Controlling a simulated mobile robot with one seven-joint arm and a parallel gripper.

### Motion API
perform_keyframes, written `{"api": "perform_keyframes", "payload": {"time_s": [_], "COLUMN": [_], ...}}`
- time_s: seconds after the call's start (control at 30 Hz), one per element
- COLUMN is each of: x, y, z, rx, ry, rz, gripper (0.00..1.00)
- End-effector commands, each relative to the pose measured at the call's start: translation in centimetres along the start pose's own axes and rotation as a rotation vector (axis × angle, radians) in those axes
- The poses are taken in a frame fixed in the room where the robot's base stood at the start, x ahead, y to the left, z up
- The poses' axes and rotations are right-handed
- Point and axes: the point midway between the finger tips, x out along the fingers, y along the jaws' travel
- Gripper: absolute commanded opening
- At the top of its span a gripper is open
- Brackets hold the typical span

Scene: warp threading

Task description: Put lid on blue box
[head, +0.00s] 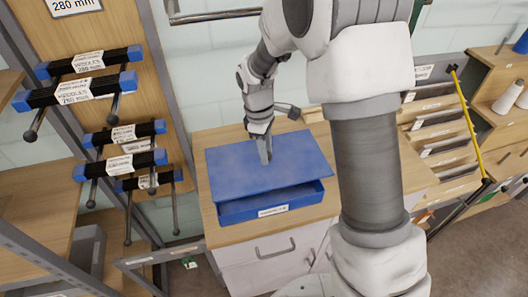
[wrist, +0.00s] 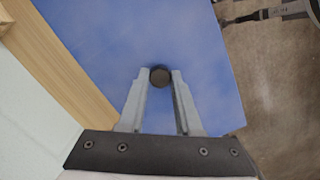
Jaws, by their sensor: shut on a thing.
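The blue box (head: 245,214) stands on a wooden-topped cabinet, with a white label on its front. The flat blue lid (head: 230,168) lies over most of it, skewed relative to the box. The box's front and right rim show beyond the lid, with a dark gap at the front right. Whether the lid touches the rim, I cannot tell. My gripper (head: 265,160) is above the middle of the lid. In the wrist view my gripper (wrist: 158,80) is shut on the lid's dark round knob (wrist: 160,75), and the blue lid (wrist: 140,35) fills the middle.
At the left, a wooden panel holds several blue-ended bars (head: 85,62) labelled as needles. At the right are slanted shelves (head: 440,130) and a yellow bar (head: 467,120). A white wall is behind.

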Motion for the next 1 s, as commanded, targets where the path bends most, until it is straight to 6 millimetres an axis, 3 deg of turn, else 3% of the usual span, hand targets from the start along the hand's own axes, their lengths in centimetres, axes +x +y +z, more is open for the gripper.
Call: {"api": "perform_keyframes", "payload": {"time_s": [0.37, 1.0], "x": [0.9, 6.5], "y": [0.2, 0.2], "z": [-0.1, -0.8], "rx": [0.005, 0.004], "ry": [0.000, 0.000], "rz": [0.001, 0.001], "gripper": [0.00, 0.00]}}
